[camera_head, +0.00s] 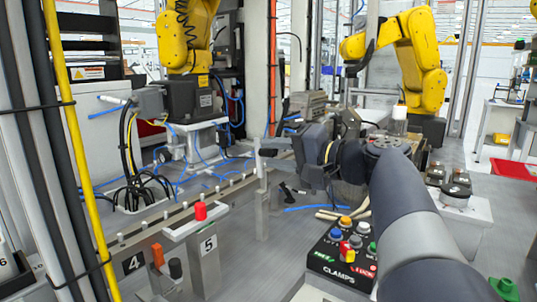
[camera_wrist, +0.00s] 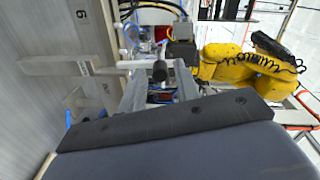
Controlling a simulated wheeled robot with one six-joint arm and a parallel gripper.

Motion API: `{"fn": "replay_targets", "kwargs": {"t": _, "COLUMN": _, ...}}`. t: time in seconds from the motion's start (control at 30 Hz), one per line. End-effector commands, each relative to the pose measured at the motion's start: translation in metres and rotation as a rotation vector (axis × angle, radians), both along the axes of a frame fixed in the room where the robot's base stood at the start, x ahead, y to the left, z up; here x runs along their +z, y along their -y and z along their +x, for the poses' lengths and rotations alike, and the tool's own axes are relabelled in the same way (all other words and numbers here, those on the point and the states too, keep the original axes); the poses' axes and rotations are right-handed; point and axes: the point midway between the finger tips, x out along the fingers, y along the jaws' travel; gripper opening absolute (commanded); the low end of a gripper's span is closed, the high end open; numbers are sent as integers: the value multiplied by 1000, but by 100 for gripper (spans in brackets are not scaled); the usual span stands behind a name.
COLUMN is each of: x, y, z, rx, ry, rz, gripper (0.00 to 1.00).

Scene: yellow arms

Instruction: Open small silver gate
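A narrow silver post (camera_head: 262,205), which looks like part of the small silver gate, stands upright left of my gripper in the head view. A black cylindrical knob (camera_head: 267,153) shows at its top. In the wrist view the silver bar (camera_wrist: 100,66) runs in from the left and the black knob (camera_wrist: 160,71) lies between my two grey fingers. My gripper (camera_wrist: 160,75) is open, with a finger on each side of the knob. In the head view my gripper (camera_head: 278,149) is at the knob's height. I cannot tell whether the fingers touch it. The gate's remaining outline is unclear.
A clamp button box (camera_head: 342,258) stands close below my arm. Yellow arms (camera_head: 186,38) (camera_head: 424,62) stand behind. Blue hoses and black cables lie on the deck.

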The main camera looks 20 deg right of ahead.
Motion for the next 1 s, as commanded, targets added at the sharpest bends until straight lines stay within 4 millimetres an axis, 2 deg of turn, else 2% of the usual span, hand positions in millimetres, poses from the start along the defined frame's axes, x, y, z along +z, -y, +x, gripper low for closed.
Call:
{"fn": "replay_targets", "kwargs": {"t": 0.3, "x": 0, "y": 0, "z": 0, "rx": 0, "ry": 0, "rz": 0, "gripper": 38}}
{"fn": "replay_targets", "kwargs": {"t": 0.47, "x": 2, "y": 6, "z": -7, "rx": -1, "ry": 0, "rz": -1, "gripper": 38}}
{"fn": "replay_targets", "kwargs": {"t": 1.0, "x": 10, "y": 54, "z": -72, "rx": -4, "ry": 0, "rz": 0, "gripper": 38}}
